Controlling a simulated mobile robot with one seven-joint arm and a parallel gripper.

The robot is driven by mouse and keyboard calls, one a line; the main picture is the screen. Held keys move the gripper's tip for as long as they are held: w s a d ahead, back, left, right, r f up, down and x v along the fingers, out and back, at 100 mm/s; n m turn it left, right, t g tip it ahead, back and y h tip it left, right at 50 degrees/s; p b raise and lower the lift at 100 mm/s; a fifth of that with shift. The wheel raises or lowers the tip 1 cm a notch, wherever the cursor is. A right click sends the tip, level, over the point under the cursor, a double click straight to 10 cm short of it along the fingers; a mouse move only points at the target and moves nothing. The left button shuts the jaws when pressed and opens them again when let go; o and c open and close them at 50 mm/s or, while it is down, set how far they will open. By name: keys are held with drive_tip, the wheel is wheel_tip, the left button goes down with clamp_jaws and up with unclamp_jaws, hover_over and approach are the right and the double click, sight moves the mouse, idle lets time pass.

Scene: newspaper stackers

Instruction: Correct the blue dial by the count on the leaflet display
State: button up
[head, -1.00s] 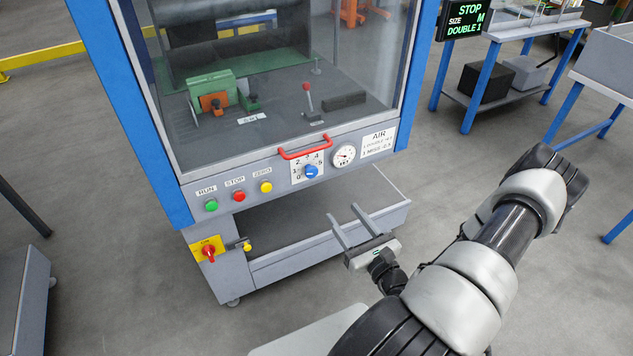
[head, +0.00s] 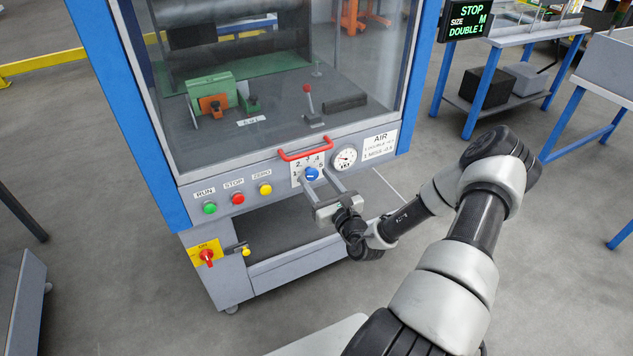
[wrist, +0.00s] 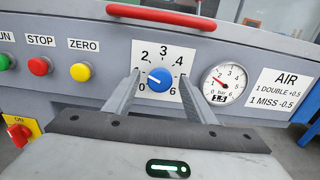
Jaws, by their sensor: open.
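The blue dial (head: 312,174) sits on a white scale plate on the machine's front panel. In the wrist view the dial (wrist: 160,80) has its white mark pointing left, near the 1. My gripper (head: 320,182) is open and faces the panel at the dial. In the wrist view its fingertips (wrist: 159,78) appear on either side of the dial, the right one covering part of the scale near 5; whether they reach around the knob I cannot tell. The display (head: 466,20) at top right reads STOP, SIZE M, DOUBLE 1.
An AIR plate (wrist: 281,88) reads 1 DOUBLE +0.5, 1 MISS -0.5. A pressure gauge (wrist: 223,84) sits right of the dial. A red handle (wrist: 161,17) runs above it. Green RUN, red STOP and yellow ZERO (wrist: 81,72) buttons are to the left, above a red ON switch (head: 207,257).

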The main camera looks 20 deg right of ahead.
drive_tip(key=shift+w, duration=0.2)
drive_tip(key=c, duration=1)
drive_tip(key=shift+r+m+p, duration=0.25)
drive_tip(key=shift+m+p, duration=0.05)
drive_tip(key=shift+p, duration=0.3)
drive_tip(key=shift+m+p, duration=0.6)
drive_tip(key=shift+p, duration=0.05)
drive_tip(key=m, duration=0.1)
drive_tip(key=m+p, duration=0.1)
drive_tip(key=shift+f+m, duration=0.25)
drive_tip(key=shift+m, duration=0.15)
